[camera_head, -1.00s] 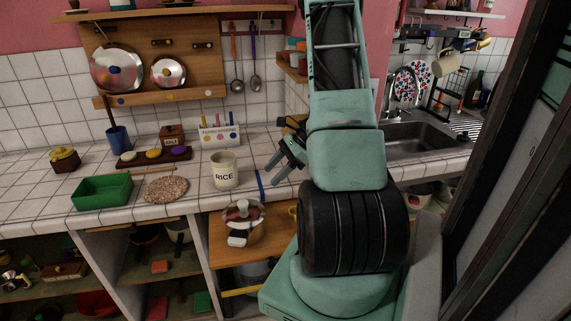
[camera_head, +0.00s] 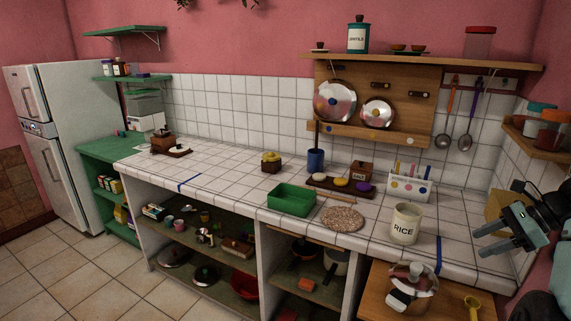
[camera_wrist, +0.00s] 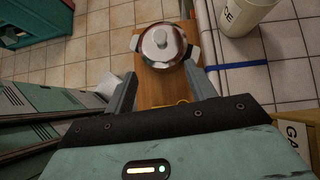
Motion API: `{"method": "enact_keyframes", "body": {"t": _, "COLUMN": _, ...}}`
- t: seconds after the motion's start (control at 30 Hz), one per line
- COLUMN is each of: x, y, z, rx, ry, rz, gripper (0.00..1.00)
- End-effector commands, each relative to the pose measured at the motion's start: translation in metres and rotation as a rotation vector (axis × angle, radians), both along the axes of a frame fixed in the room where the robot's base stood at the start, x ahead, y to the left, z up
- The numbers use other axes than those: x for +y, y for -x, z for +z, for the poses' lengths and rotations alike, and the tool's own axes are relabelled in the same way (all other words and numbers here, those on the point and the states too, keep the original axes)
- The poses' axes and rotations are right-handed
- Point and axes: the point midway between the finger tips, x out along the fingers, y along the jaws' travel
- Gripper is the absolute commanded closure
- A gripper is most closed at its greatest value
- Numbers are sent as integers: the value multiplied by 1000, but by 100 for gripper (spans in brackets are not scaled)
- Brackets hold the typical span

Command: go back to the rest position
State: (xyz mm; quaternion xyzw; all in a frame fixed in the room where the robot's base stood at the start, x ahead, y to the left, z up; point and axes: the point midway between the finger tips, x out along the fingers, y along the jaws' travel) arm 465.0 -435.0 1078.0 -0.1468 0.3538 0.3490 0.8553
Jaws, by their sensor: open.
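My gripper (camera_head: 494,242) is at the right edge of the head view, above the right end of the tiled counter. Its two fingers are apart with nothing between them. In the wrist view my gripper (camera_wrist: 160,88) also shows open, its fingers on either side of a clear line to a lidded steel pot (camera_wrist: 160,44) well below. In the head view that pot (camera_head: 412,280) stands on a wooden board (camera_head: 450,290), lower than the counter top. Most of my arm is out of view.
A RICE canister (camera_head: 405,224) stands on the counter left of my gripper, beside a blue strip (camera_head: 438,254). A green tray (camera_head: 291,200) and a round cork mat (camera_head: 342,218) lie further left. A side shelf with jars (camera_head: 550,136) is above my gripper. The left counter is largely clear.

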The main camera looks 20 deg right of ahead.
Motion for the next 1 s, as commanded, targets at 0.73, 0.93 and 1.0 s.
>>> {"method": "enact_keyframes", "body": {"t": 0.73, "x": 354, "y": -57, "z": 50, "rx": -261, "ry": 451, "rz": 1602, "gripper": 44}}
{"method": "enact_keyframes", "body": {"t": 0.93, "x": 436, "y": -4, "z": 58, "rx": -467, "ry": 629, "rz": 2143, "gripper": 44}}
{"method": "enact_keyframes", "body": {"t": 1.0, "x": 456, "y": 16, "z": 59, "rx": -550, "ry": 689, "rz": 2317, "gripper": 44}}
